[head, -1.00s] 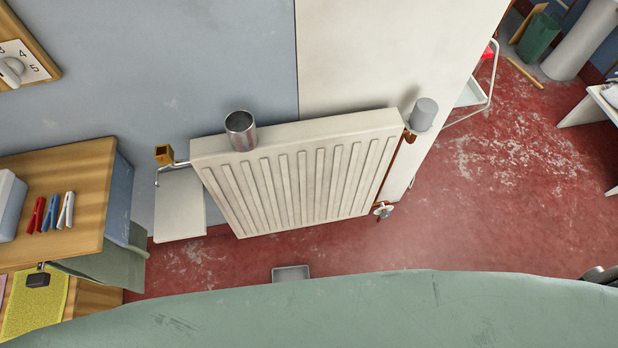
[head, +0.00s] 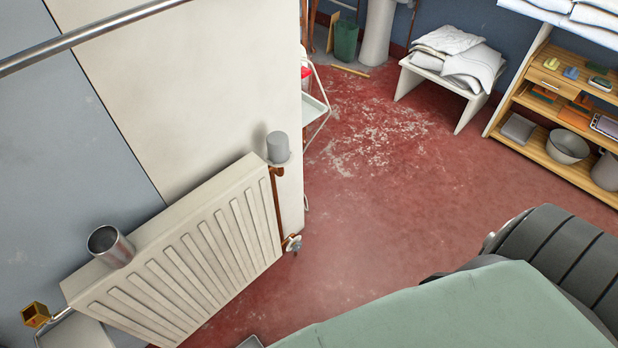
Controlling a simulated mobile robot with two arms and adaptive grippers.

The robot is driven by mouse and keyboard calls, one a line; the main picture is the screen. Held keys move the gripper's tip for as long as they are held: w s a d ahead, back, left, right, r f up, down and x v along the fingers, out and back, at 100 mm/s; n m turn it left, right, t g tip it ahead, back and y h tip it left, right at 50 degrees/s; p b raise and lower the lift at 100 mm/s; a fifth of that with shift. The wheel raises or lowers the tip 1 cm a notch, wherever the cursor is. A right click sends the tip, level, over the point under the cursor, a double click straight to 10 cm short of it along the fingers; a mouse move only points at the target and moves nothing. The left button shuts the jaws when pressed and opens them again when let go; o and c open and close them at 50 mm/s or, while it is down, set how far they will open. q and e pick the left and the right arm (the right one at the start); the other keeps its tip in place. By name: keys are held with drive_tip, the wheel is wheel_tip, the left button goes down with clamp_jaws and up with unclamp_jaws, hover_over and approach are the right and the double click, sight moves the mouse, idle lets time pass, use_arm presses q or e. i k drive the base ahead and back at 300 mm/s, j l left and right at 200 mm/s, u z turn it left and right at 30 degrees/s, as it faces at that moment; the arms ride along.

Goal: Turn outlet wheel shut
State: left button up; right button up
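A cream ribbed radiator (head: 190,262) stands against the wall at the left. A small pale wheel (head: 293,243) sits at its lower right corner, at the foot of a copper pipe (head: 278,205). A grey cylindrical cap (head: 278,148) tops the upper right pipe end. A brass-coloured block (head: 36,314) is on a fitting at the radiator's left end. Whether the pale wheel is open or shut cannot be told. Neither of my grippers is in view.
A metal cup (head: 110,246) stands on the radiator top. A large green surface (head: 470,315) and a dark ribbed rounded body (head: 560,262) fill the lower right. Red floor (head: 380,200) is clear between. A bench with pillows (head: 450,70) and wooden shelves (head: 560,150) stand behind.

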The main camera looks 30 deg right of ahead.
sight(296, 246)
drive_tip(key=z, duration=0.85)
